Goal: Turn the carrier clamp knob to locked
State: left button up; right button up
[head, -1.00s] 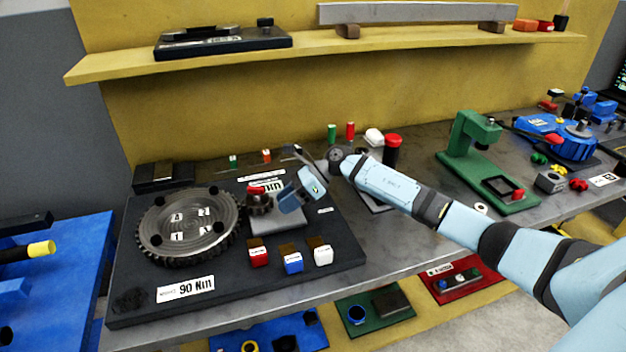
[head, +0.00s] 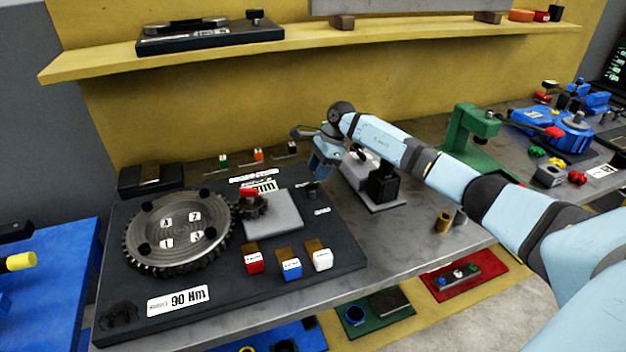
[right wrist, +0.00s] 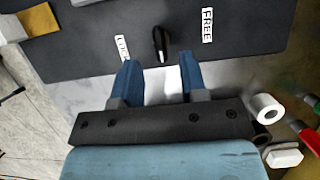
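The clamp knob (head: 312,189) is a small dark knob at the right part of the black base plate (head: 345,245). In the right wrist view the knob (right wrist: 160,43) is dark and narrow with a white mark. It stands between a LOCK label (right wrist: 122,47) on the left and a FREE label (right wrist: 207,25) on the right. Its exact setting is hard to tell. My right gripper (head: 322,172) is close beside the knob in the head view. In the wrist view its two blue fingers (right wrist: 160,78) are apart and empty, with the knob beyond their tips. My left gripper is not in view.
A toothed disc (head: 180,232), a small dark gear with a red part (head: 250,205) and a grey square pad (head: 272,217) share the base plate. Red, blue and white blocks (head: 291,268) stand in front. A black-and-grey device (head: 375,190) stands right of the gripper.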

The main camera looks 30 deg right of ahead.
aim_at(312, 183)
jog(key=shift+x, duration=2.1)
jog(key=shift+c, duration=0.4)
grip_shut()
